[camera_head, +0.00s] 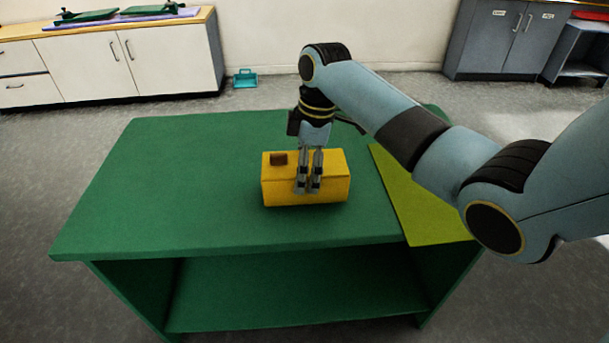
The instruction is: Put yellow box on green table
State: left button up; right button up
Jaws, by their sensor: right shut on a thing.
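The yellow box (333,187) is over the middle of the green table (150,190), near the center of the view. A small brown piece (278,158) shows on the left part of its top. My right gripper (308,187) points down with its fingers close together at the box, shut on it. The fingers cover part of the box's front. I cannot tell whether the box's underside touches the tabletop or is slightly above it. My left gripper is not in view.
A yellow-green flat sheet (415,205) lies on the table's right side, partly hidden by my right arm. The tabletop's left side is clear. A lower shelf (290,290) is empty. Cabinets (170,60) and a small teal object (245,78) stand behind.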

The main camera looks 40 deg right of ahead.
jog(key=shift+f, duration=0.8)
jog(key=shift+f, duration=0.1)
jog(key=o, duration=1.1)
jog(key=r, duration=0.4)
jog(key=d+r+p, duration=0.1)
jog(key=r, duration=0.3)
jog(key=s+r, duration=0.1)
jog(key=r, duration=0.3)
jog(key=shift+d+p, duration=0.25)
jog(key=shift+p, duration=0.15)
